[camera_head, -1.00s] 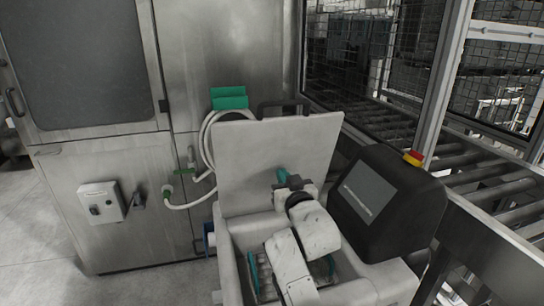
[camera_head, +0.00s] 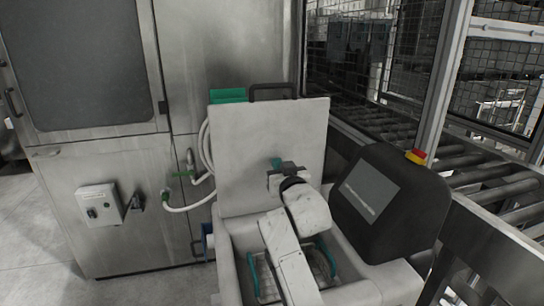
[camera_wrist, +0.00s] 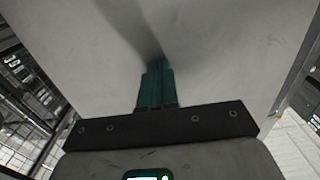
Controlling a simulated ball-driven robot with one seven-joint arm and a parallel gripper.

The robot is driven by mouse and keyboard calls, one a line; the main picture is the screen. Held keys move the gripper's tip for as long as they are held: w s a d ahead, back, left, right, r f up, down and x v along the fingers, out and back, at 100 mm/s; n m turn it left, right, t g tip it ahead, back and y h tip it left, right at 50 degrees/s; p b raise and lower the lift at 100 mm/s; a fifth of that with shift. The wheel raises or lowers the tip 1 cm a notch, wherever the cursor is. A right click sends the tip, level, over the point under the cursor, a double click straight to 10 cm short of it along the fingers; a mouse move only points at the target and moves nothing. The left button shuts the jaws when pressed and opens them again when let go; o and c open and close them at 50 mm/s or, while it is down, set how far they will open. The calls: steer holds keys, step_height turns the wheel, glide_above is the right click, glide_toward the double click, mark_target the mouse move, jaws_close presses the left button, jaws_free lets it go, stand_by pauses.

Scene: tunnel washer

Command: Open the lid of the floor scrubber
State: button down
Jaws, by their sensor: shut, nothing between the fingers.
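The floor scrubber's grey lid (camera_head: 240,145) stands raised, close to upright, behind the open tank, with a dark handle (camera_head: 275,88) on its top edge. The scrubber's body (camera_head: 228,265) is below it. My gripper (camera_head: 276,162) has its green fingers shut and empty at the inner face of the lid. In the wrist view the lid (camera_wrist: 230,50) fills most of the picture, and the closed fingers (camera_wrist: 157,68) point at it with their tips at or very near its surface. Contact cannot be told for certain.
The scrubber's black console (camera_head: 395,205) with a screen and a red-yellow button (camera_head: 415,157) stands right of the tank. A steel cabinet (camera_head: 110,170) with a white hose (camera_head: 190,205) is behind and left. A roller conveyor (camera_head: 490,185) runs along the right. Floor is free at lower left.

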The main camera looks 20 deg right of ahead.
steer(key=s+p, duration=0.6)
steer(key=s, duration=0.7)
steer(key=shift+r, duration=0.2)
stand_by(1.0)
stand_by(0.4)
